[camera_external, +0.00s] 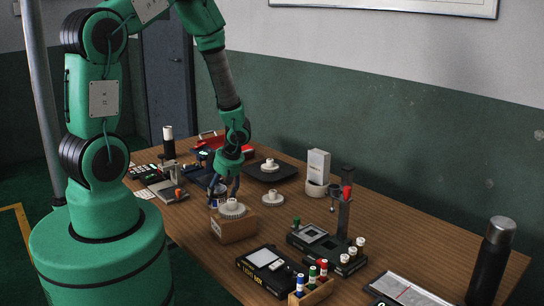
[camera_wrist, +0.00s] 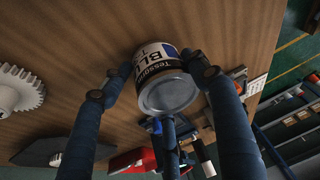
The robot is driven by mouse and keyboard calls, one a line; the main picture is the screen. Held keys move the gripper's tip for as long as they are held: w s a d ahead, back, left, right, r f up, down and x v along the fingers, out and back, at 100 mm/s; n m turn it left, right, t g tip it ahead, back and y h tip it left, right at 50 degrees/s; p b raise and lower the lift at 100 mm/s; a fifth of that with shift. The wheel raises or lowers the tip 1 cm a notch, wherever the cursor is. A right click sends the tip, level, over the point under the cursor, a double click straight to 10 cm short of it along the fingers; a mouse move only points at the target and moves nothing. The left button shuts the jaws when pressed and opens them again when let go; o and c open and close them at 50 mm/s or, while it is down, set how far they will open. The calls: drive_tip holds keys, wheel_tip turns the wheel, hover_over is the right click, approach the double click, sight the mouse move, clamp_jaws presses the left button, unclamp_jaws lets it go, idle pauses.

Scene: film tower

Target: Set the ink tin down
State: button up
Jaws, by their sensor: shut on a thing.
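The ink tin (camera_wrist: 162,78) is a short metal can with a white and dark label reading "BLU" and a blue patch. In the external view my gripper (camera_external: 224,188) points down over the left part of the table, and the tin (camera_external: 215,193) shows partly behind the fingers and the cardboard box. I cannot tell whether its base touches the table.
A cardboard box (camera_external: 233,230) with a white gear (camera_external: 232,210) on top stands close in front. A grey device (camera_external: 168,190) is to the left. Bare wood (camera_wrist: 225,25) shows beside the tin.

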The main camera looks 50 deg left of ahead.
drive_tip(key=shift+f, duration=0.15)
drive_tip(key=o, duration=1.5)
drive_tip(key=p+v, duration=0.1)
drive_tip(key=v, duration=1.1)
drive_tip(key=shift+d+p, duration=0.1)
drive_tip(key=shift+p, duration=0.25)
